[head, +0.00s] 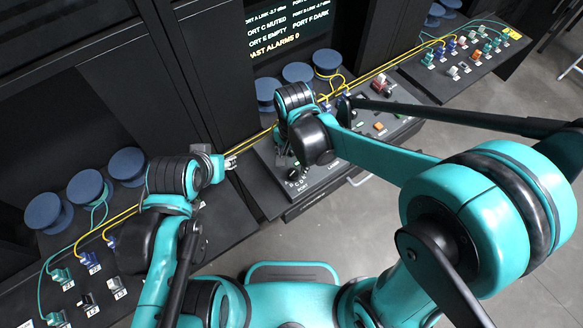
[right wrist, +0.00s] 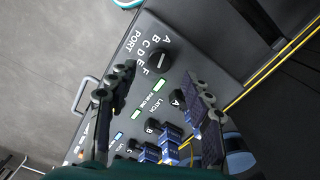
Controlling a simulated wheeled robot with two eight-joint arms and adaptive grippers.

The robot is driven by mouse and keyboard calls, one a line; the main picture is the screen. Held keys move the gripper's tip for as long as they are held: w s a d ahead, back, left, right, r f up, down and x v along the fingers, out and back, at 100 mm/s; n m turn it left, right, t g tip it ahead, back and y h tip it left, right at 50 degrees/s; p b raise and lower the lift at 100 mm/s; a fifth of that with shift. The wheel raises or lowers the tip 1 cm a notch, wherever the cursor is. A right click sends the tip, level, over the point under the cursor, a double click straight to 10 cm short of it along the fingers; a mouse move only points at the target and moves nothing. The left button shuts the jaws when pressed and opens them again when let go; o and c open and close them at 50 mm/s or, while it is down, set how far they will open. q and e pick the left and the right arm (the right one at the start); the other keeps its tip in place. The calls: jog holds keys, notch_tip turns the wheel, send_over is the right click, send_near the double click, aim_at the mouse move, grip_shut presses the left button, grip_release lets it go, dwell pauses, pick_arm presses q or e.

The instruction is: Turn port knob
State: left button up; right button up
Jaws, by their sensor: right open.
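The port knob (right wrist: 159,62) is a dark round knob on the grey panel, beside the printed letters A to F and the word PORT. In the head view the knob (head: 294,174) sits at the near left of the middle console. My right gripper (right wrist: 157,80) is open and empty. In the right wrist view its two fingers lie on either side below the knob, and no contact shows. In the head view its fingers are mostly hidden by my own wrist. My left gripper (head: 229,162) is at the console's left edge, away from the knob; its jaw state is unclear.
Blue connectors (right wrist: 171,138) and latch labels lie on the panel near the right gripper. Yellow cables (head: 258,134) run along the back of the consoles. A dark screen (head: 288,25) with port text stands behind. Blue spools (head: 298,73) stand at the back.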

aim_at(293, 172)
notch_tip(293, 172, down, 5)
jog(key=shift+f+b, duration=0.1)
jog(key=shift+b, duration=0.45)
jog(key=shift+c, duration=0.2)
grip_shut()
